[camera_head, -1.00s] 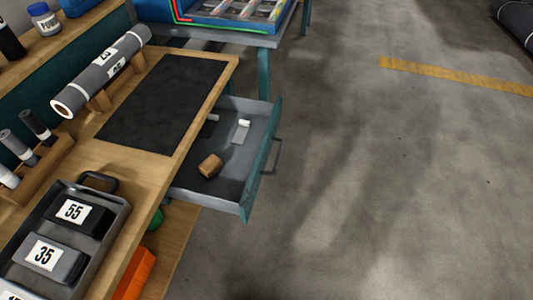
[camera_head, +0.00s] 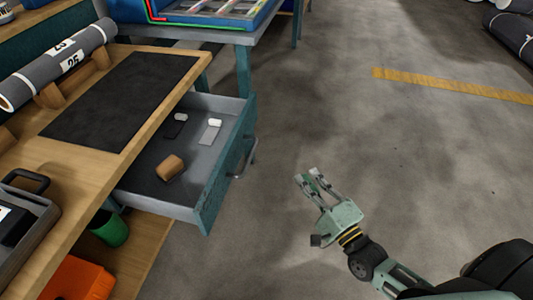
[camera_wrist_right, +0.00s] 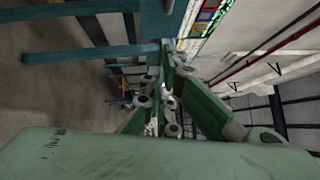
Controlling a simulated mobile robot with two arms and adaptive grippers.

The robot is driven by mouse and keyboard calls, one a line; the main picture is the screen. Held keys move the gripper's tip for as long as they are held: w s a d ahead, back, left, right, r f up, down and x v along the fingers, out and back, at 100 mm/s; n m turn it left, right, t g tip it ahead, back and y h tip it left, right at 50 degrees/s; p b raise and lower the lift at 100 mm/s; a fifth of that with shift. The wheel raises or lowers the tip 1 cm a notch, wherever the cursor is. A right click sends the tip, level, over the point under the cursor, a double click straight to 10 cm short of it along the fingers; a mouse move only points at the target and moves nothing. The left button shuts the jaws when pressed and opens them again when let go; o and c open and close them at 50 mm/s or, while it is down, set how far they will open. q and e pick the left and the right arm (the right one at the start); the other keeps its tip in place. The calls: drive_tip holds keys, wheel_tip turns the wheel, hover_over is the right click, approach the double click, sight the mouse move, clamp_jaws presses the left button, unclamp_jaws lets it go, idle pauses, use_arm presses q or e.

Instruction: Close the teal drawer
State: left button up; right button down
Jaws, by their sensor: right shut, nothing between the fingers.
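The teal drawer (camera_head: 228,161) is pulled out from under the wooden workbench in the head view. Its grey inside holds a brown wooden block (camera_head: 170,168) and small white and dark items. A metal handle (camera_head: 246,158) sits on its outer front. My right gripper (camera_head: 308,179) is to the right of the drawer front, apart from it, over the bare floor. It is shut and empty; its green fingers also show in the right wrist view (camera_wrist_right: 168,90). My left gripper is not in view.
The workbench (camera_head: 150,118) carries a dark mat (camera_head: 125,98), a grey roll (camera_head: 62,62) and a grey tray at left. An orange bin (camera_head: 75,280) and a green container (camera_head: 110,230) are below. A second table with a blue tray (camera_head: 205,14) stands behind.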

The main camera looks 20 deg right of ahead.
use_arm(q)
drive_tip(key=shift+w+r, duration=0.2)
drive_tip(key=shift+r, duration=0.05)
use_arm(e)
drive_tip(key=a+x, duration=0.3)
drive_tip(key=x, duration=0.9)
drive_tip(key=shift+r, duration=0.3)
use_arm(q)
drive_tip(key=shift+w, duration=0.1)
use_arm(e)
drive_tip(key=shift+w, duration=0.1)
drive_tip(key=shift+a, duration=0.1)
